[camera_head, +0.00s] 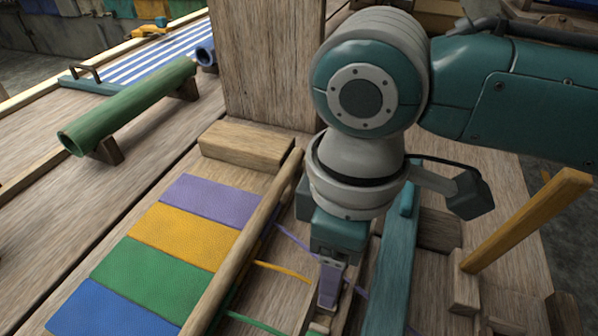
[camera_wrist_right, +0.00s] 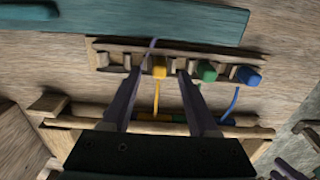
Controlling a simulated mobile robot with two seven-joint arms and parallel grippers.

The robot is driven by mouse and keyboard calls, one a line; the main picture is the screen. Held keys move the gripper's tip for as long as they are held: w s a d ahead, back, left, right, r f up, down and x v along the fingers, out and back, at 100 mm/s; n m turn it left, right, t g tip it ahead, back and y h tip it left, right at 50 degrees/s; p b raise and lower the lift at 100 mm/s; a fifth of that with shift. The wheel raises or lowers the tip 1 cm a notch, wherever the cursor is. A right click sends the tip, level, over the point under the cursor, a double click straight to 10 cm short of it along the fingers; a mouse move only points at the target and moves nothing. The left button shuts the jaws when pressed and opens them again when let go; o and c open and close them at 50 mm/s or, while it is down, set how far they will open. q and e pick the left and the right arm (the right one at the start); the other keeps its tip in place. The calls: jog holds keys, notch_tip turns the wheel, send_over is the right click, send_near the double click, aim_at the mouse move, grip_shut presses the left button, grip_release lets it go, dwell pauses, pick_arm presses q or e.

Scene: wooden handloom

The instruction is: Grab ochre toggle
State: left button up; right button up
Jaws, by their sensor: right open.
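The ochre toggle (camera_wrist_right: 160,68) sits in a slotted wooden rack (camera_wrist_right: 100,46) in the right wrist view. An ochre cord (camera_wrist_right: 157,98) runs from it towards the wooden bar below; the cord also shows in the head view (camera_head: 284,271). My right gripper (camera_wrist_right: 159,73) is open, its two fingers on either side of the toggle with gaps between. I cannot tell whether the fingertips are level with it. In the head view my right gripper (camera_head: 329,288) points down over the rack and hides the toggle. My left gripper is not in view.
Green (camera_wrist_right: 206,72) and blue (camera_wrist_right: 248,76) toggles sit right of the ochre one. A purple cord (camera_head: 296,241) runs past my gripper. A teal beam (camera_head: 394,262) and an upright wooden lever (camera_head: 530,222) stand to the right. Colored cloth strips (camera_head: 180,235) lie left.

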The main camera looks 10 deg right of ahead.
notch_tip(320, 180, down, 2)
jog(key=shift+f, duration=0.15)
grip_shut()
dwell(0.4)
